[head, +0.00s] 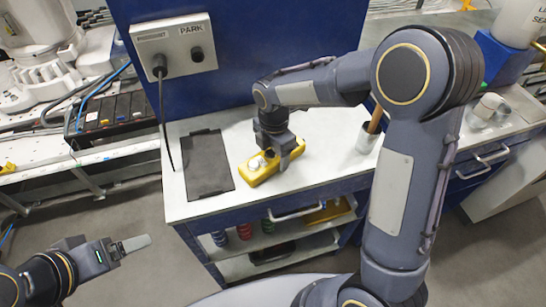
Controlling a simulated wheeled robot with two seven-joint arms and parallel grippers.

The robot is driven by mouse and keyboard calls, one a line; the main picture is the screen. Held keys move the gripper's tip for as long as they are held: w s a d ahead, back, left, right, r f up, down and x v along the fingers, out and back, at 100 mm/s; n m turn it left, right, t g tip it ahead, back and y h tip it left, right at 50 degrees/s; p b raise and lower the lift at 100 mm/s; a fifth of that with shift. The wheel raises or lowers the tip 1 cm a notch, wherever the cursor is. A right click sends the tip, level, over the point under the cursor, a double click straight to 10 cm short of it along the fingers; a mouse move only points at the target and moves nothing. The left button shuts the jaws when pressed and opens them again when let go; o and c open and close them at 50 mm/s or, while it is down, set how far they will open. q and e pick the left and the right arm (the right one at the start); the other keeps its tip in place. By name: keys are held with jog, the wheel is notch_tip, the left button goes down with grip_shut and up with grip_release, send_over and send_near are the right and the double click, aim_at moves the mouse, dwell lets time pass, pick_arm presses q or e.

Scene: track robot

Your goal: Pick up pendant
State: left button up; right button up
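The pendant, a yellow box (254,178) with a pale round part on top, lies on the light top of the workbench (225,205). My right gripper (276,158) points down at the pendant's right part, with its fingers at or against it. I cannot tell whether the fingers are closed on it, as the contact is small and partly hidden. The pendant appears to rest on the bench top. My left gripper (130,246) is at the lower left, over the floor, away from the bench and pointing right. Its finger opening is unclear.
A dark flat tablet or mat (208,165) lies left of the pendant. A grey box marked PARK (175,48) is on the blue panel behind, with a black cable hanging down. Shelves below hold small items.

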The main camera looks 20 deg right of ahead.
jog(key=c, duration=0.9)
jog(key=shift+c, duration=0.7)
jog(key=shift+r, duration=0.15)
